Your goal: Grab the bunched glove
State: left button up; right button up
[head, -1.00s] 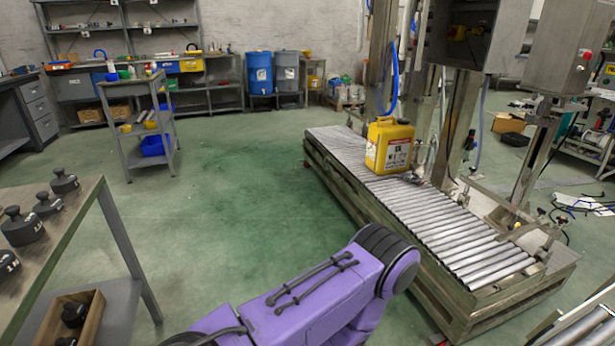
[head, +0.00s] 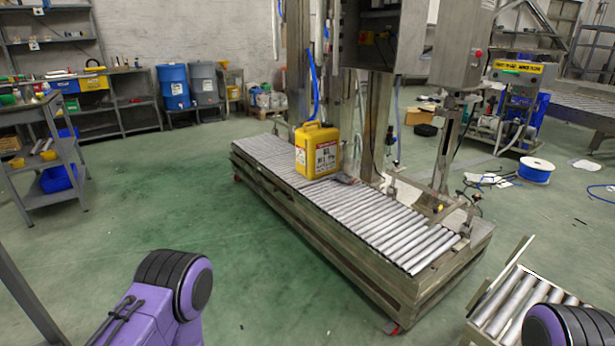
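A small dark grey bunched item, which looks like the glove (head: 346,178), lies on the roller conveyor (head: 378,218) just right of the yellow jerrycan's base. It is small in the picture and its shape is hard to make out. A purple part of my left arm shows at the lower left, and a dark round part of my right arm shows at the lower right corner. Neither gripper is in view. Both visible arm parts are well in front of the conveyor, apart from the glove.
The yellow jerrycan (head: 317,150) stands upright on the rollers beside the glove. Steel posts and a control cabinet (head: 383,38) rise behind the conveyor. A second roller section (head: 508,298) is at the lower right. Green floor left of the conveyor is clear.

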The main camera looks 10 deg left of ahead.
aim_at(344, 178)
jog(key=u, duration=0.35)
jog(key=i, duration=1.1)
jog(key=z, duration=0.3)
